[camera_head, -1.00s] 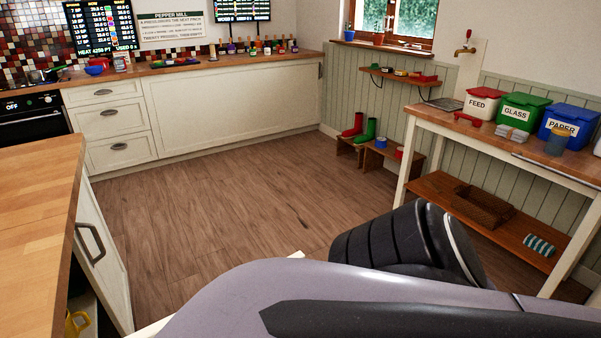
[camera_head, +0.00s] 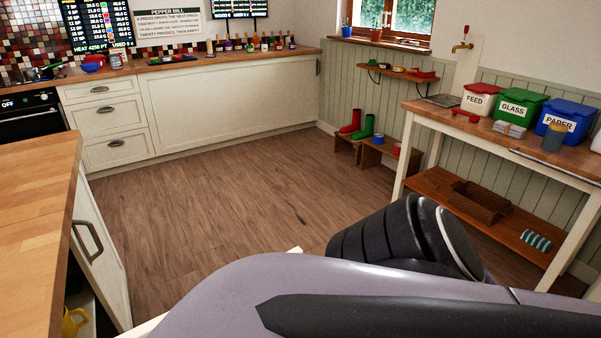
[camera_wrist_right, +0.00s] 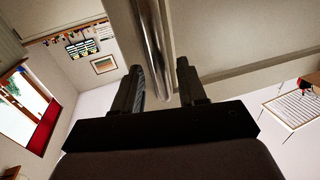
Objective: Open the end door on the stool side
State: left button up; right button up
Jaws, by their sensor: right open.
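The wooden-topped island (camera_head: 40,170) stands at the left of the head view. A cream door (camera_head: 97,262) with a dark bar handle (camera_head: 86,240) stands ajar on it, with a dark opening below the handle. In the right wrist view my right gripper (camera_wrist_right: 160,66) is open. A shiny metal bar (camera_wrist_right: 153,45) runs between its two fingers, in front of a pale panel (camera_wrist_right: 240,45). The fingers are not closed on the bar, and contact cannot be told. I cannot tell whether this bar is the handle in the head view. My left gripper is not in view.
A yellow mug (camera_head: 74,321) shows in the island's opening. The wooden floor (camera_head: 220,200) between the island and the right-hand bench (camera_head: 420,108) is clear. Stools with boots (camera_head: 365,135) stand by the far wall. My arm covers the lower right of the head view.

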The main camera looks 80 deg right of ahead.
jog(key=v, duration=0.4)
jog(key=shift+s, duration=0.1)
dwell(0.5)
